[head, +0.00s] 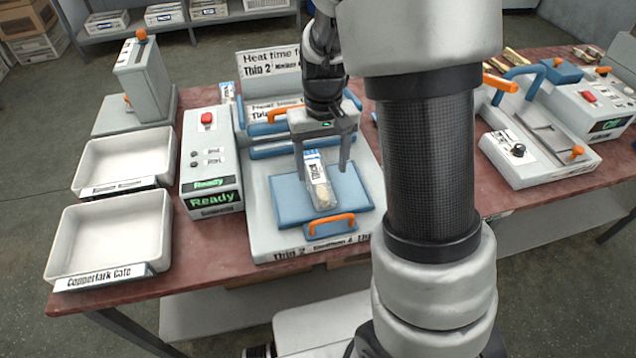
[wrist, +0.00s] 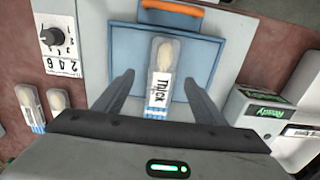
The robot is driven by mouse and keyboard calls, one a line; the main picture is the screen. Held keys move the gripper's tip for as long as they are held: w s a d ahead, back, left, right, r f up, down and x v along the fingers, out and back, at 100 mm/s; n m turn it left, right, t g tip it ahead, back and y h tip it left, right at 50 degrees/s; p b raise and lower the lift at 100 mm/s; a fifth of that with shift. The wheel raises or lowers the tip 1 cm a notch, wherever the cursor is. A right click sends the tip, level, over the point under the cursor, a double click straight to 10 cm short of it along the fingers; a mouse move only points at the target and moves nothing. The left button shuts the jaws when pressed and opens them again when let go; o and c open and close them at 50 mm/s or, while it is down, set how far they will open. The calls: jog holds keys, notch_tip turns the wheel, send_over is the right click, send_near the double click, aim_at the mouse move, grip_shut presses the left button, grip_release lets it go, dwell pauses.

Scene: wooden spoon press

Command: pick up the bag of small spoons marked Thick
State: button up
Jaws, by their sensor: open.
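The bag marked Thick (head: 321,192) lies on the blue plate (head: 285,203) of the middle press, in the head view. In the wrist view the clear bag (wrist: 161,78) shows its printed label, with a pale spoon end above it. My gripper (head: 323,172) is open above the plate, its fingers on either side of the bag. In the wrist view the open fingers (wrist: 158,82) also flank the bag, with a gap on both sides. I cannot tell how far above the plate the fingertips are.
Two more bags (wrist: 31,108) (wrist: 61,104) lie beside the press in the wrist view. An orange handle (head: 331,225) stands at the plate's front edge. A control box (head: 211,160) reading Ready and two white trays (head: 60,238) (head: 84,176) stand left. Another press (head: 530,150) stands right.

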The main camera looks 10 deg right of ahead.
aim_at(320, 183)
jog(key=f, duration=0.5)
jog(key=shift+a+b, duration=0.25)
jog(key=shift+b, duration=0.15)
jog(key=c, duration=1.2)
